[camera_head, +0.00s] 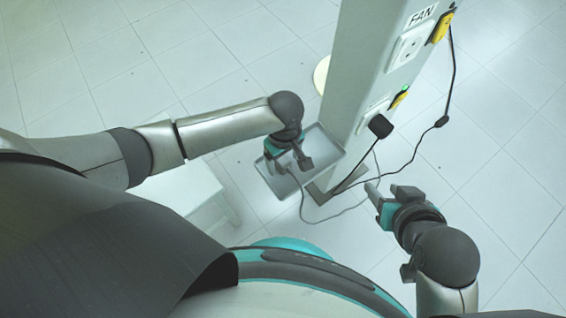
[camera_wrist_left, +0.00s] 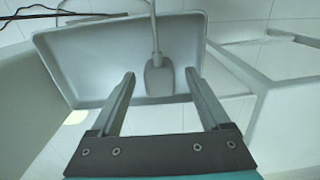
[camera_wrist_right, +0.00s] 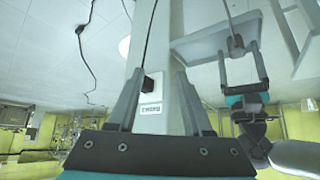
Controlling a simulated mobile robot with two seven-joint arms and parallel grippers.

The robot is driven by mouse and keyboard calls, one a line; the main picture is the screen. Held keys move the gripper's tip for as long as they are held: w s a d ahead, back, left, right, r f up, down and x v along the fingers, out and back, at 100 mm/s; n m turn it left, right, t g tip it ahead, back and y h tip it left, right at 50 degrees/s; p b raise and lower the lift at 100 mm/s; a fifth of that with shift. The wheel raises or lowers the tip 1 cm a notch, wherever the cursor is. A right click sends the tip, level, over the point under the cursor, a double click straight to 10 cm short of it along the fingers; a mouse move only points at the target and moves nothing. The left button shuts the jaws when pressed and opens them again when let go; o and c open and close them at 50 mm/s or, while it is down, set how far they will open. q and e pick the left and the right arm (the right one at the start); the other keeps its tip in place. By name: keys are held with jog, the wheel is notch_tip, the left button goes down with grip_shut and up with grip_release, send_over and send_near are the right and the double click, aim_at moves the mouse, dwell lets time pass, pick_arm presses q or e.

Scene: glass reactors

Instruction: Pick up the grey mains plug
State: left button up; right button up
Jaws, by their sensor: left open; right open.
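The grey mains plug (camera_wrist_left: 158,79) rests in a grey tray (camera_wrist_left: 85,62), its grey cable running up and away in the left wrist view. My left gripper (camera_head: 290,162) is open above the tray, its two fingers on either side of the plug, with gaps showing. In the head view that gripper mostly hides the plug. The plug also shows in the right wrist view (camera_wrist_right: 236,46), between the left gripper's fingers. My right gripper (camera_head: 383,196) is open and empty, right of the tray, facing the column.
A pale column (camera_head: 370,75) with sockets rises beside the tray. A black plug (camera_head: 380,126) sits in its lower socket, and a yellow switch (camera_head: 442,27) is near the FAN label. Black cables hang right of the column. A white stool (camera_head: 185,190) stands left of the tray.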

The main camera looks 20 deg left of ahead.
pick_arm(q)
jog(key=shift+f+b, duration=0.55)
jog(key=shift+f, duration=0.25)
jog(key=shift+f+b, duration=0.3)
jog(key=shift+f, duration=0.05)
pick_arm(e)
jog(key=shift+w+a+r+t+y, duration=0.1)
jog(key=shift+w+a+t+y, duration=0.3)
jog(key=shift+a+t, duration=0.2)
jog(key=shift+w+a+t+y, duration=0.25)
jog(key=shift+w+a+t, duration=0.15)
jog(key=shift+a, duration=0.3)
jog(key=shift+w+a+r+t+y, duration=0.1)
jog(key=shift+w+a+t+y, duration=0.25)
jog(key=shift+a+t, duration=0.3)
pick_arm(q)
grip_shut()
